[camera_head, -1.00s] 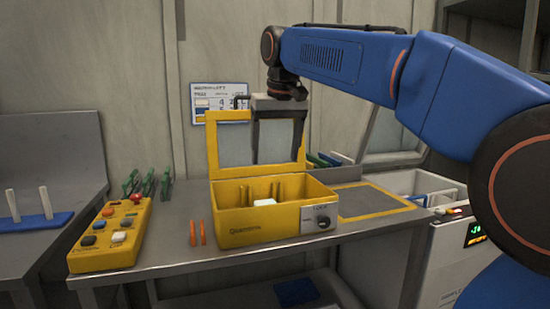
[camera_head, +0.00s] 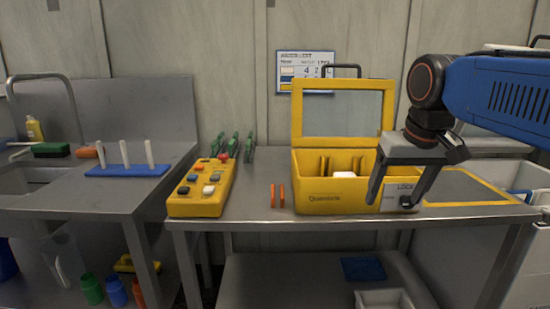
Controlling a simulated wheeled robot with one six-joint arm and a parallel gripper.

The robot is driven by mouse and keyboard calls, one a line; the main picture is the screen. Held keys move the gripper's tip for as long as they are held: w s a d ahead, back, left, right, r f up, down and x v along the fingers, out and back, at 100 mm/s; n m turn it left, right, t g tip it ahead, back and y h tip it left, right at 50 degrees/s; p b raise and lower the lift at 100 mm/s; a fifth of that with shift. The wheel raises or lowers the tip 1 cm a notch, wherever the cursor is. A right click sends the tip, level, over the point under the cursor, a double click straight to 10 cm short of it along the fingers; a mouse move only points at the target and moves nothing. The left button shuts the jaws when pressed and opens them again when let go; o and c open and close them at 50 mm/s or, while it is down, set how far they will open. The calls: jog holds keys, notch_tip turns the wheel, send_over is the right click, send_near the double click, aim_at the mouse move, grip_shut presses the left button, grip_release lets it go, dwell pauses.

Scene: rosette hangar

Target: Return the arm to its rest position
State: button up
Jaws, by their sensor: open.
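My gripper (camera_head: 392,200) is open and empty, with its two dark fingers pointing down. It hangs in front of the right end of a yellow box (camera_head: 325,199), covering part of its grey lock panel. My blue arm comes in from the right edge. The box's framed lid (camera_head: 298,112) stands open at the back. A white block (camera_head: 344,175) and yellow dividers show inside the box. I cannot tell how far the fingers are from the box front.
A yellow button panel (camera_head: 195,207), two orange sticks (camera_head: 277,195) and green clips (camera_head: 233,146) lie left of the box. A bare yellow-framed pad (camera_head: 464,188) is to the right. A blue peg base (camera_head: 128,170) is on the left counter.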

jog(key=s+d+f, duration=0.1)
jog(key=s+f, duration=0.6)
jog(key=f, duration=0.3)
jog(key=s+d+f+t, duration=0.1)
jog(key=s+f, duration=0.7)
jog(key=f, duration=0.2)
jog(key=shift+d+f, duration=0.2)
jog(key=shift+d, duration=0.1)
jog(key=shift+s, duration=0.1)
